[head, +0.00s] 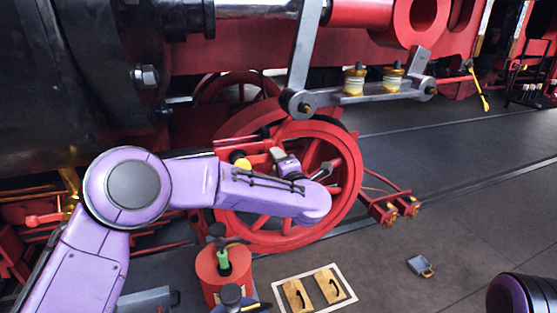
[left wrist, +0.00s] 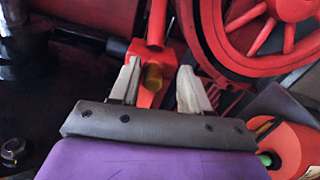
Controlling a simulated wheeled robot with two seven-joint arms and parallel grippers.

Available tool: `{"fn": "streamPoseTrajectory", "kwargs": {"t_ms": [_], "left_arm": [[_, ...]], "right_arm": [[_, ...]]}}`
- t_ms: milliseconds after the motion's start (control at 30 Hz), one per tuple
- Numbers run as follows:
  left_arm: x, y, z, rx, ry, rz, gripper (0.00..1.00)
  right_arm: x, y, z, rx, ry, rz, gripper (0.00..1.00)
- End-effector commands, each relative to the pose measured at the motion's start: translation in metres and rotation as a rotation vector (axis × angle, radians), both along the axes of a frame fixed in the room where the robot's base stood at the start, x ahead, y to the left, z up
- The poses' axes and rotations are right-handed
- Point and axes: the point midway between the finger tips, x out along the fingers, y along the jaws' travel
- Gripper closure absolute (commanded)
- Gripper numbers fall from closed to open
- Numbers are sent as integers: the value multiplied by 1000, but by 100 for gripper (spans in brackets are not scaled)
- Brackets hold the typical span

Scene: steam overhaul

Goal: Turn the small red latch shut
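My left gripper (head: 279,153) is in front of the red spoked wheel (head: 352,180), partly hidden by my own arm in the head view. In the left wrist view the left gripper (left wrist: 160,70) is open, with its two pale fingers apart. An orange-red piece (left wrist: 143,57), which may be the small red latch, lies beyond and between the fingers, with an amber cylinder (left wrist: 152,78) at it. I cannot tell whether the fingers touch it. The latch is not clearly made out in the head view. My right gripper is not in view.
A red canister (head: 208,268) stands on the floor beside the wheel. Two amber jars (head: 354,80) sit on the metal rod above. A small grey box (head: 420,265) lies on otherwise clear floor at the right.

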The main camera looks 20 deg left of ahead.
Motion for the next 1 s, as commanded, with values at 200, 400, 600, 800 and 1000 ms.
{"fn": "streamPoseTrajectory", "kwargs": {"t_ms": [200,400,600,800,1000], "left_arm": [[1,1,4,0,-7,1,56],[-9,-7,3,1,-11,-3,56],[-48,-33,1,2,-10,-4,56],[-79,-54,3,1,-8,-1,56],[-87,-59,4,0,-6,1,56]], "right_arm": [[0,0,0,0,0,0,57],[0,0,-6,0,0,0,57],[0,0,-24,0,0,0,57],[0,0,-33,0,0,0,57],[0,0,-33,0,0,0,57]]}}
